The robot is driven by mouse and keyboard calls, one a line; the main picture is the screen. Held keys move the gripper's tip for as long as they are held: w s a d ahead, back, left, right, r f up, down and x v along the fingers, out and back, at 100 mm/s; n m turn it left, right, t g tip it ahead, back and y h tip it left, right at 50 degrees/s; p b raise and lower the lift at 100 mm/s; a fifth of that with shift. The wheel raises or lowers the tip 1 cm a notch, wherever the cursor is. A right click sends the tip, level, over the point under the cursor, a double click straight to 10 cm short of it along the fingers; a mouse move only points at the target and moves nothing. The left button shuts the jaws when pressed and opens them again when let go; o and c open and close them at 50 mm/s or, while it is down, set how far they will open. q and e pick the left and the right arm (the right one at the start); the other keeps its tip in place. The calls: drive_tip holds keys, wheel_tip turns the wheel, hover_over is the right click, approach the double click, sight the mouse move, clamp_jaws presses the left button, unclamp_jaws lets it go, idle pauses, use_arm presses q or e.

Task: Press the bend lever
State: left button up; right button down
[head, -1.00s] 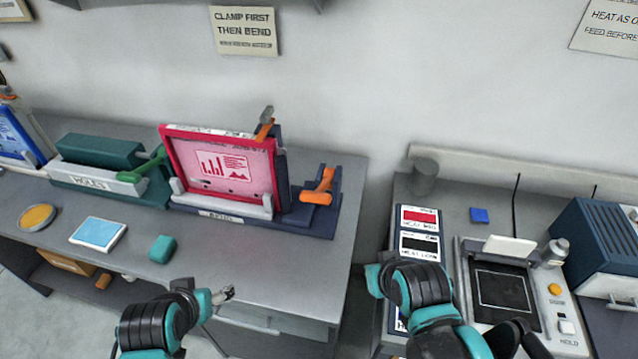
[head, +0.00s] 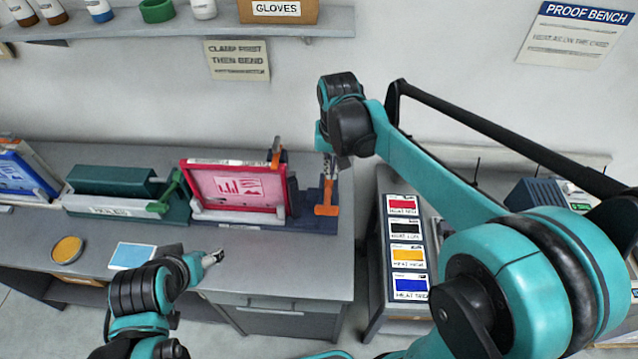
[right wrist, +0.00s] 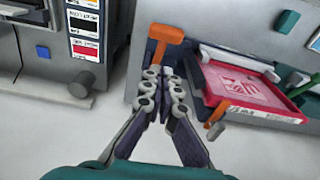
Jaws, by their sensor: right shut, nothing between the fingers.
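The bend lever (head: 326,205) is an orange T-shaped handle at the right end of the dark blue bending station (head: 300,222). It also shows in the right wrist view (right wrist: 165,45), just past the fingertips. My right gripper (head: 329,172) is shut and empty, pointing down just above the lever; the right wrist view shows its fingertips (right wrist: 162,84) together near the handle's stem. I cannot tell whether they touch it. A red framed sheet (head: 236,187) with a pink print sits in the station. My left gripper (head: 214,258) hangs by the bench's front edge, its fingers too small to judge.
A second orange lever (head: 277,153) stands behind the frame's right side. A green station (head: 118,190) is to the left. A gap separates the bench from a side unit with colour cards (head: 406,254). A shelf (head: 190,32) hangs above. A blue pad (head: 132,256) lies on the bench.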

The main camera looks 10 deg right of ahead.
use_arm(q)
drive_tip(key=shift+a+r+p, duration=0.25)
drive_tip(key=shift+r+p, duration=0.35)
drive_tip(key=shift+r, duration=0.5)
use_arm(e)
drive_tip(key=shift+w+a+r, duration=0.35)
drive_tip(key=shift+w+r, duration=0.3)
drive_tip(key=shift+w, duration=0.05)
hover_over(326, 206)
drive_tip(key=w, duration=0.2)
drive_tip(key=f, duration=0.9)
drive_tip(key=shift+s+d+f, duration=0.2)
drive_tip(key=shift+d, duration=0.1)
drive_tip(key=f, duration=0.1)
drive_tip(key=s+f, duration=0.1)
drive_tip(key=f, duration=0.1)
drive_tip(key=shift+s+a+f, duration=0.1)
drive_tip(key=shift+s+a, duration=0.1)
drive_tip(key=shift+a, duration=0.05)
use_arm(q)
drive_tip(key=shift+r, duration=0.1)
use_arm(e)
drive_tip(key=shift+s+f, duration=0.25)
drive_tip(key=shift+f, duration=0.2)
